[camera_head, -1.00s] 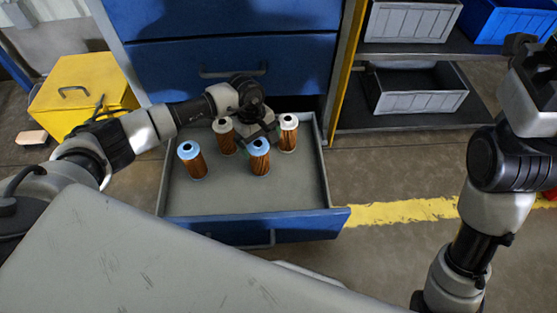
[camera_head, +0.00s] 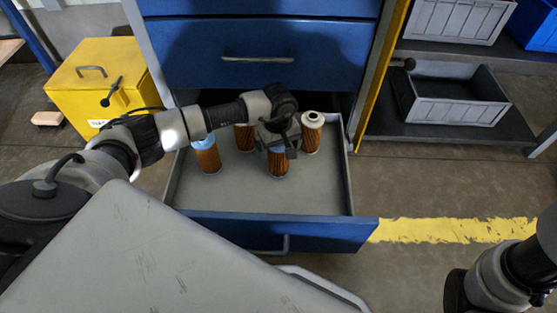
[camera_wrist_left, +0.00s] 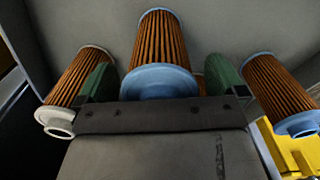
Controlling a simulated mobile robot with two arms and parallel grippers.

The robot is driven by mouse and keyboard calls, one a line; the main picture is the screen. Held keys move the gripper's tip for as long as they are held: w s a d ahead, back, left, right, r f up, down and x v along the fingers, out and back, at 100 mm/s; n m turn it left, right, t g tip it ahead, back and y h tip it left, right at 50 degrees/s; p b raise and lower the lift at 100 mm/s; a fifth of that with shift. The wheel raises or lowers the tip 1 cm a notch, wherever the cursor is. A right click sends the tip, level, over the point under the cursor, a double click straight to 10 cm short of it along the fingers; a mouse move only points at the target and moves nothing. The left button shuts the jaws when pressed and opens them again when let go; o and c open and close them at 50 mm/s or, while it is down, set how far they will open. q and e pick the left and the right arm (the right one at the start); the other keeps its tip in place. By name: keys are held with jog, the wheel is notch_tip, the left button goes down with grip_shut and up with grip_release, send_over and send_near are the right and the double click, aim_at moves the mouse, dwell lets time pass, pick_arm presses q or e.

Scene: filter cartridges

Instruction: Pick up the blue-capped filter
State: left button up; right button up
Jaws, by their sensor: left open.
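Filters with brown pleated bodies stand upright in the open drawer (camera_head: 235,198). One blue-capped filter (camera_head: 277,164) stands in front, under my left gripper (camera_head: 278,146). Another blue-capped filter (camera_head: 207,156) stands to its left. In the left wrist view, a blue-capped filter (camera_wrist_left: 160,50) lies between the green fingertips of my open left gripper (camera_wrist_left: 160,82), with gaps at both sides. A second blue-capped filter (camera_wrist_left: 282,96) is to the right there. In the head view, my gripper partly hides the front filter's cap. My right gripper is out of view.
A white-capped filter (camera_head: 311,133) stands right of my left gripper, and another filter (camera_head: 244,138) behind it to the left. The drawer front (camera_head: 270,232) and cabinet (camera_head: 258,60) bound the space. A yellow box (camera_head: 100,85) stands left, a shelf with grey bins (camera_head: 450,100) right.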

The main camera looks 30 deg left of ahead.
pick_arm(q)
jog(key=c, duration=1.1)
jog(key=shift+o, duration=0.2)
jog(key=shift+r, duration=0.15)
